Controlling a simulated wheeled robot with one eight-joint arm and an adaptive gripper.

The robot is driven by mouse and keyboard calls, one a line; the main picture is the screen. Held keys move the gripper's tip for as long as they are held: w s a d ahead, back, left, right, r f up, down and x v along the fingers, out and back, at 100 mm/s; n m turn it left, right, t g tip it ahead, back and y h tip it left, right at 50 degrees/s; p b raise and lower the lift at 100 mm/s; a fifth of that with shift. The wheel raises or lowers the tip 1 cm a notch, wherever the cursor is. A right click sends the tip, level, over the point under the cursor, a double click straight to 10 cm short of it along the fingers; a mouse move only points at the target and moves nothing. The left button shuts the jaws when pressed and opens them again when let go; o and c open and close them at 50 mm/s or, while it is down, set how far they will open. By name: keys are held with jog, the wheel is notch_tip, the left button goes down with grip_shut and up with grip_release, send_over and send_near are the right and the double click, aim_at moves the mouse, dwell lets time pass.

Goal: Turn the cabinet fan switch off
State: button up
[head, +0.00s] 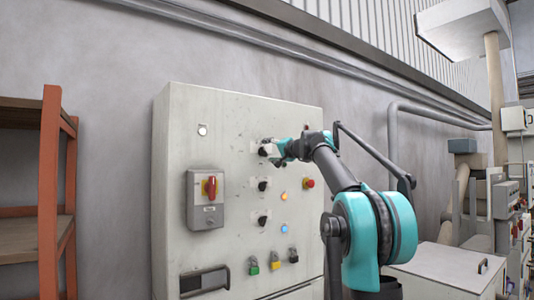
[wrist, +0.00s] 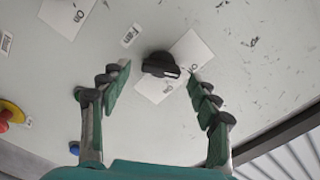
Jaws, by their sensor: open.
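The fan switch is a black rotary knob (wrist: 160,66) with a white mark at its right end in the wrist view, beside a small label reading "Fan" (wrist: 130,36). The knob lies over a white paper patch (wrist: 190,56) with small lettering too blurred to read surely. In the head view it is the top black knob (head: 264,151) on the pale cabinet (head: 230,120). My gripper (wrist: 158,78) is open, with one finger on each side of the knob. Gaps show between fingers and knob. My gripper (head: 277,151) is close to the cabinet front in the head view.
Two more black knobs, a middle (head: 263,185) and a lower one (head: 262,219), sit below. A red button (head: 310,183), lit orange and blue lamps, and padlocks are near. A red rotary handle (head: 210,187) is on a grey box to the left. An orange shelf (head: 48,190) stands far left.

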jog(key=v, duration=1)
jog(key=shift+s, duration=0.15)
jog(key=s+a+f+n+g+h, duration=0.15)
jog(key=s+f, duration=0.35)
jog(key=f, duration=0.8)
jog(key=s+a+f+n+g, duration=0.25)
jog(key=s+f, duration=0.25)
jog(key=f, duration=0.8)
jog(key=s+a+f+n+g, duration=0.1)
jog(key=s+a+f+g, duration=0.2)
jog(key=f, duration=0.9)
jog(key=s+d+f+g+h, duration=0.2)
jog(key=s+d+f, duration=0.3)
jog(key=s+f, duration=0.9)
jog(key=s+d+f+n+g+h, duration=0.1)
jog(key=s+d+f+h, duration=0.3)
jog(key=s+f, duration=1)
notch_tip(320, 180, down, 3)
jog(key=shift+s+d+f+g+h, duration=0.1)
jog(key=shift+s+d+g+h, duration=0.3)
jog(key=shift+g+h, duration=0.35)
jog(key=shift+w, duration=0.1)
